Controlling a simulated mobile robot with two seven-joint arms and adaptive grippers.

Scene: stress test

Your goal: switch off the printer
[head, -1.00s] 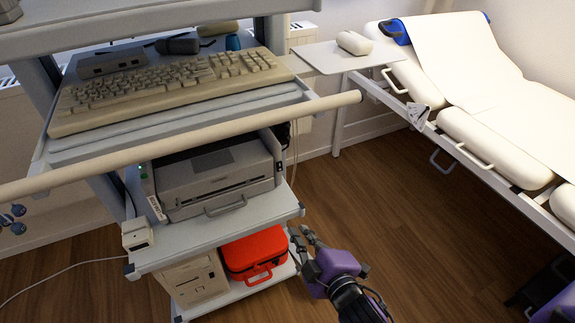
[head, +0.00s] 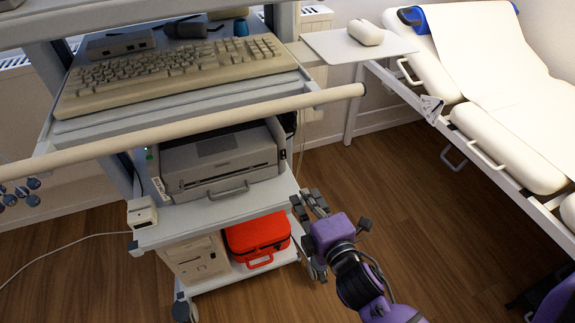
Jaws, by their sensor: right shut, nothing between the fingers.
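The grey printer (head: 222,160) sits on the middle shelf of a trolley, below the keyboard shelf. A small green light (head: 149,157) shows at its left side, next to a pale labelled strip. My right gripper (head: 303,205), with a purple arm, is beside the right edge of the printer's shelf, a little lower than the printer and apart from it. It is shut and empty. The printer's rear is hidden under the shelf above. My left gripper is not in view.
A long beige handle bar (head: 200,124) crosses in front of the printer's top. A small white box (head: 142,212) sits at the shelf's left corner. A red case (head: 257,235) is below. A couch (head: 500,150) stands right; the floor between is free.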

